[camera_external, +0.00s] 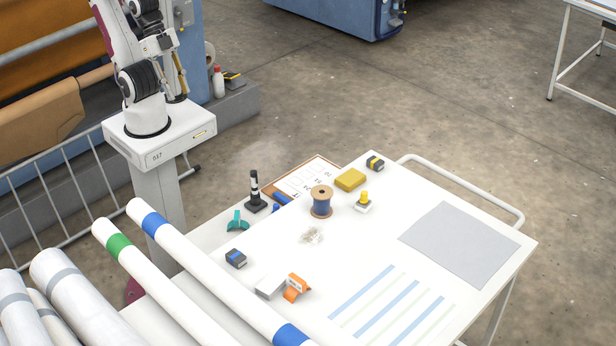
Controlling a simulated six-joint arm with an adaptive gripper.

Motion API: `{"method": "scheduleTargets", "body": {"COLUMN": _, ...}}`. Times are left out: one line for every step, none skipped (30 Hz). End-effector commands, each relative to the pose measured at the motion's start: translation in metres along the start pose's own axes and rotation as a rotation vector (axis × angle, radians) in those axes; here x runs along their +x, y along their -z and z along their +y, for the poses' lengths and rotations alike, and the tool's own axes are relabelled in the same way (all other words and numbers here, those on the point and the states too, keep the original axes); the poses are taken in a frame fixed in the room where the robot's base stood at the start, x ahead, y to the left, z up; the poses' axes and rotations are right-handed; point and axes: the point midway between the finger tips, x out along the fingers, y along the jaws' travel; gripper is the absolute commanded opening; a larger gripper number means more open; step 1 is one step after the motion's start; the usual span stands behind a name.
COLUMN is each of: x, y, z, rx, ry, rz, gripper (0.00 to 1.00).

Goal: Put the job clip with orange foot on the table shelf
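An orange clip-like piece (295,288) with a pale label on its upper part stands on the white table (390,225), near its front left. It touches or nearly touches a white block (270,286) to its left. I take it for the job clip with the orange foot. A white ledge (208,236) along the table's left side seems to lie lower than the top; I cannot be sure that it is the shelf. My arm rises from its pedestal at the upper left and leaves the top of the picture. I cannot make out my gripper.
The ledge side holds a teal clip (238,221), a black stand (255,192) and a clipboard (308,178). Long rolls (200,265) cross the front left.

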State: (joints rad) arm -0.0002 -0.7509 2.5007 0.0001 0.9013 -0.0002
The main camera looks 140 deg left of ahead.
Motion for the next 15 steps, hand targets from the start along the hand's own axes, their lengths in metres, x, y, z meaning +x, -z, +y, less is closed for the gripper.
{"method": "scheduleTargets", "body": {"x": 0.0, "y": 0.0002, "z": 0.0, "rx": 0.0, "ry": 0.0, "rz": 0.0, "gripper": 0.31}}
{"method": "scheduleTargets", "body": {"x": 0.0, "y": 0.0002, "z": 0.0, "rx": 0.0, "ry": 0.0, "rz": 0.0, "gripper": 0.32}}
{"method": "scheduleTargets", "body": {"x": 0.0, "y": 0.0003, "z": 0.0, "rx": 0.0, "ry": 0.0, "rz": 0.0, "gripper": 0.32}}
{"method": "scheduleTargets", "body": {"x": 0.0, "y": 0.0003, "z": 0.0, "rx": 0.0, "ry": 0.0, "rz": 0.0, "gripper": 0.32}}
{"method": "scheduleTargets", "body": {"x": 0.0, "y": 0.0003, "z": 0.0, "rx": 0.0, "ry": 0.0, "rz": 0.001, "gripper": 0.32}}
{"method": "scheduleTargets", "body": {"x": 0.0, "y": 0.0004, "z": 0.0001, "rx": 0.0, "ry": 0.0, "rz": 0.001, "gripper": 0.32}}
{"method": "scheduleTargets", "body": {"x": 0.0, "y": 0.0004, "z": 0.0001, "rx": 0.0, "ry": 0.0, "rz": 0.001, "gripper": 0.32}}
{"method": "scheduleTargets", "body": {"x": 0.0, "y": 0.0005, "z": 0.0001, "rx": 0.0, "ry": 0.0, "rz": 0.001, "gripper": 0.32}}
{"method": "scheduleTargets", "body": {"x": 0.0, "y": 0.0005, "z": 0.0002, "rx": 0.001, "ry": 0.0, "rz": 0.001, "gripper": 0.32}}
{"method": "scheduleTargets", "body": {"x": 0.0, "y": 0.0005, "z": 0.0004, "rx": 0.001, "ry": -0.001, "rz": 0.001, "gripper": 0.32}}
{"method": "scheduleTargets", "body": {"x": 0.0004, "y": 0.0004, "z": 0.0005, "rx": 0.002, "ry": -0.001, "rz": -0.001, "gripper": 0.32}}
{"method": "scheduleTargets", "body": {"x": 0.0011, "y": 0.0003, "z": 0.0006, "rx": 0.003, "ry": -0.001, "rz": -0.004, "gripper": 0.32}}
{"method": "scheduleTargets", "body": {"x": 0.0018, "y": 0.0001, "z": 0.0008, "rx": 0.003, "ry": -0.002, "rz": -0.007, "gripper": 0.32}}
{"method": "scheduleTargets", "body": {"x": 0.0029, "y": -0.0002, "z": 0.0009, "rx": 0.004, "ry": -0.002, "rz": -0.012, "gripper": 0.32}}
{"method": "scheduleTargets", "body": {"x": 0.0046, "y": -0.0006, "z": 0.0011, "rx": 0.005, "ry": -0.002, "rz": -0.02, "gripper": 0.32}}
